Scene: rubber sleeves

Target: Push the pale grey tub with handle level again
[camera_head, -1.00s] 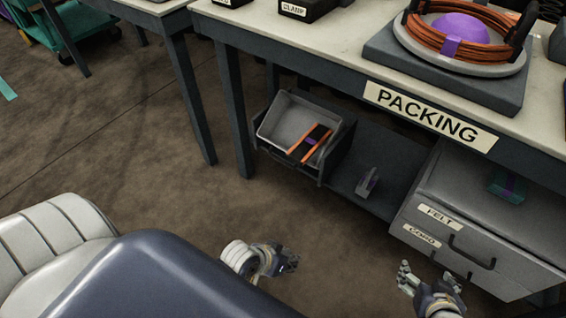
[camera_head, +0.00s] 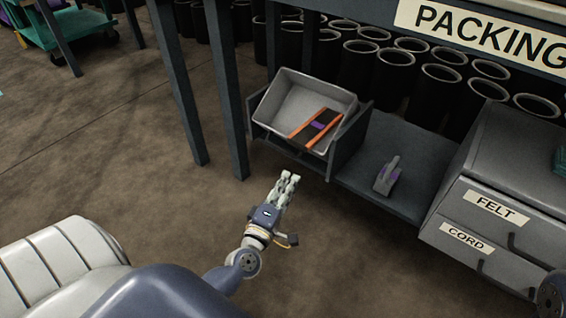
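The pale grey tub (camera_head: 285,99) sits tilted in a dark open-topped bay (camera_head: 341,150) on the shelf under the packing table. Its left corner stands higher, and it leans down toward the front right. A black strip with orange edges and a purple patch (camera_head: 318,125) lies in or across its right part. I cannot make out a separate handle. My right gripper is out of view.
A drawer unit (camera_head: 480,218) labelled FELT and CORD stands further right. Table legs (camera_head: 226,100) rise left of the bay. Several dark cylinders (camera_head: 395,78) stand behind. The floor in front is clear.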

